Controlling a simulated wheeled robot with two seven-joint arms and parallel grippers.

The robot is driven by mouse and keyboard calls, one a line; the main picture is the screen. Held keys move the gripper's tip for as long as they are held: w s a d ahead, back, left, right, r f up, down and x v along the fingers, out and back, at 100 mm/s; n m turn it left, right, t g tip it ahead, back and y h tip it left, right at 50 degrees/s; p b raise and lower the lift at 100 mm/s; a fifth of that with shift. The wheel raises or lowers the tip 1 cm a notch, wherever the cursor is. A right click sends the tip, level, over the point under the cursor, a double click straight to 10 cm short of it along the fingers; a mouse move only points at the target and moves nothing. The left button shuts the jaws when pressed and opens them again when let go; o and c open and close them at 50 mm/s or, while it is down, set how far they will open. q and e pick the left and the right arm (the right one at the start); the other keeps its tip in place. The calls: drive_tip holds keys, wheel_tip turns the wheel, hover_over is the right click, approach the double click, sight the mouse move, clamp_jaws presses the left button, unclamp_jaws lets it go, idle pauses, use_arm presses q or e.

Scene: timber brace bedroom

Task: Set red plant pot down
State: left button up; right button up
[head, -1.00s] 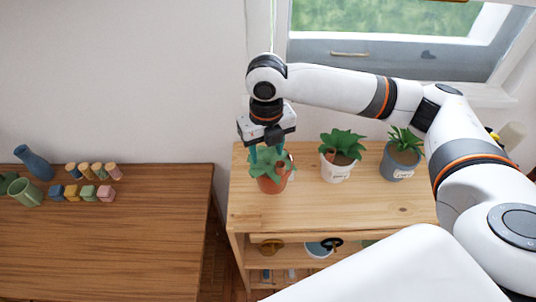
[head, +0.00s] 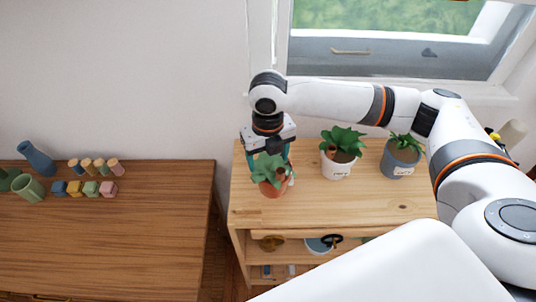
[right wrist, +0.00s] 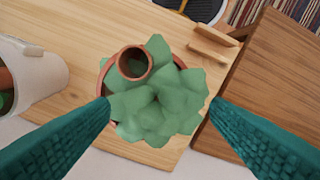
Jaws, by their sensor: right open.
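The red plant pot (head: 271,188), a terracotta pot with a green leafy plant, stands upright on the left part of the wooden shelf unit's top (head: 330,205). In the right wrist view the plant hides most of the pot's rim (right wrist: 104,76). A small terracotta ring-shaped piece (right wrist: 134,62) shows among its leaves. My right gripper (head: 270,160) is above the plant with its teal fingers apart, one on each side of the leaves. Whether a finger touches the pot is hidden. My left gripper is not in view.
A white pot (head: 337,168) and a grey pot (head: 398,162) with plants stand to the right on the same top. The top's front is clear. A brown table (head: 110,240) on the left holds a blue vase (head: 36,158), a green cup (head: 28,188) and small coloured blocks (head: 90,188).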

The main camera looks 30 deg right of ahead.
wheel_tip(320, 180, up, 12)
drive_tip(key=b, duration=0.1)
drive_tip(key=shift+r+b, duration=0.15)
drive_tip(key=shift+b, duration=0.2)
idle(0.5)
